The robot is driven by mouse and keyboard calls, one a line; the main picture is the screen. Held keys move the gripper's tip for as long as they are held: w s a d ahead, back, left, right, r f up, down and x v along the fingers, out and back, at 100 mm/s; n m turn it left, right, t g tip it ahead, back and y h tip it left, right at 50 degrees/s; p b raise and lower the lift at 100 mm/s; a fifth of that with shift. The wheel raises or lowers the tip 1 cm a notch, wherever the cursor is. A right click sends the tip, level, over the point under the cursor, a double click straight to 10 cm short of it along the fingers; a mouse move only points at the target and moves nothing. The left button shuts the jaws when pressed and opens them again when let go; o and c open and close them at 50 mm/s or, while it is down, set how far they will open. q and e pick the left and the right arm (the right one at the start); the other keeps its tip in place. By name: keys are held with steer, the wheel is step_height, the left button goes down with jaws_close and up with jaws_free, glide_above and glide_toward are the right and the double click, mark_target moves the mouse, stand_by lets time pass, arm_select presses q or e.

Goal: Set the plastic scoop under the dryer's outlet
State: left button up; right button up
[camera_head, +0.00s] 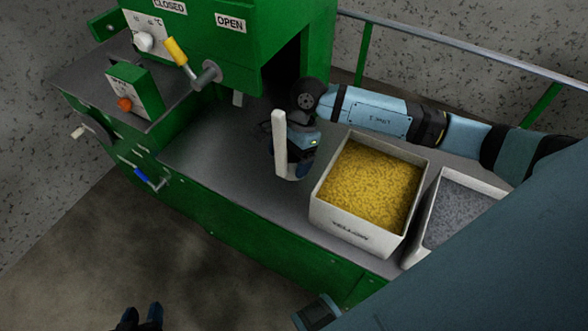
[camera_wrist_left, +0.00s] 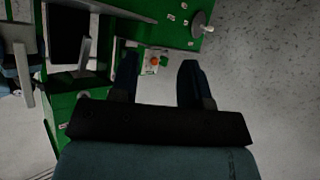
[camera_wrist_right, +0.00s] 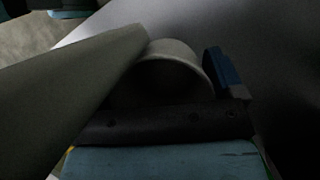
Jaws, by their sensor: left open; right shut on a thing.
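The white plastic scoop (camera_head: 280,140) stands tall just above the grey worktop in the head view. My right gripper (camera_head: 295,170) is shut on it. In the right wrist view the scoop (camera_wrist_right: 75,75) fills the left side, with a rounded part beside a blue finger; the exact grip is partly hidden.
A bin of yellow pellets (camera_head: 370,185) stands right of the scoop, and a bin of grey pellets (camera_head: 460,210) beyond it. A yellow-handled lever (camera_head: 177,52) sticks out of the dryer. A control box (camera_head: 130,90) stands at left. The worktop (camera_head: 215,150) left of the scoop is clear.

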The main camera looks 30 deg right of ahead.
arm_select(q)
steer(key=shift+d+b, duration=0.1)
steer(key=shift+b, duration=0.35)
arm_select(e)
step_height(320, 180, down, 7)
steer(key=shift+f, duration=0.2)
arm_select(q)
steer(key=shift+f, duration=0.1)
arm_select(e)
steer(key=shift+f, duration=0.15)
steer(key=o, duration=0.7)
steer(key=shift+r, duration=0.25)
arm_select(q)
steer(key=shift+p, duration=0.7)
arm_select(e)
steer(key=v, duration=1.1)
steer(key=shift+d+r, duration=0.15)
steer(key=shift+r, duration=0.25)
